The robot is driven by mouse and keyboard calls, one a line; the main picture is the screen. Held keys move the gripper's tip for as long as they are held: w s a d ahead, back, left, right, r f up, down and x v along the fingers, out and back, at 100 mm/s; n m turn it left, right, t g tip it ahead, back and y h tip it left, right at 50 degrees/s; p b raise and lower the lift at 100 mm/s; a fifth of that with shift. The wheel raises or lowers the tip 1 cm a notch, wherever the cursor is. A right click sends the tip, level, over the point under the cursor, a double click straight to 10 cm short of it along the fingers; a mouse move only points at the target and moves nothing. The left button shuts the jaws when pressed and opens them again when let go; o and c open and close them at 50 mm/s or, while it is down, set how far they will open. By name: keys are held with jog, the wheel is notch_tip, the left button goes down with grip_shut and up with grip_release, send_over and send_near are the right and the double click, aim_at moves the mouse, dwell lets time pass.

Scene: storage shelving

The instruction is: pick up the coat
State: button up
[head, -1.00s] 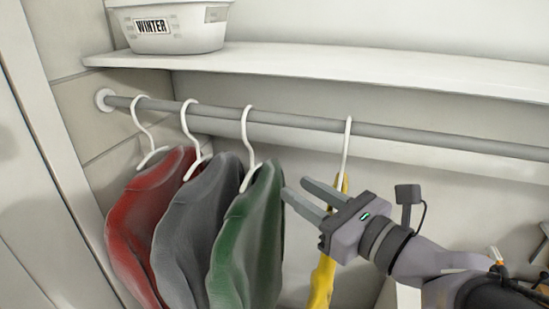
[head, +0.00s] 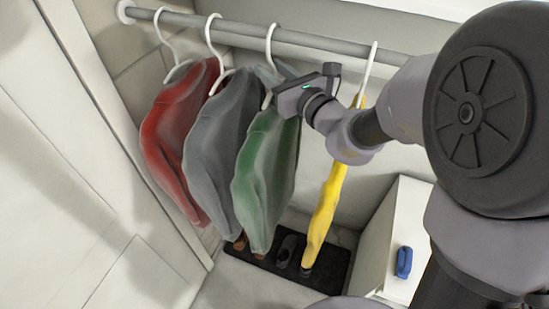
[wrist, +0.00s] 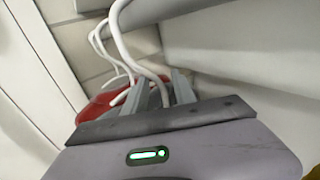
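Red (head: 172,128), grey (head: 212,130) and green (head: 262,165) coats hang side by side on white hangers from a grey rod (head: 225,27). A narrow yellow garment (head: 326,205) hangs to their right. My gripper (head: 277,77) is at the top of the green coat, by its white hanger (head: 270,45); its fingers are hard to make out there. In the wrist view, the fingers (wrist: 165,90) stand apart with a white hanger (wrist: 122,42) running down between them. Contact cannot be told. The red coat (wrist: 98,108) shows beyond the fingers.
A dark mat (head: 300,255) with shoes lies on the floor below the coats. A white cabinet (head: 385,225) with a blue object (head: 404,262) on it stands at the right. A wall panel (head: 90,150) closes the left side.

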jog(key=shift+s+d+r, duration=0.1)
jog(key=shift+s, duration=0.1)
jog(key=shift+c, duration=0.6)
grip_shut()
jog(key=shift+r, duration=0.1)
dwell(0.4)
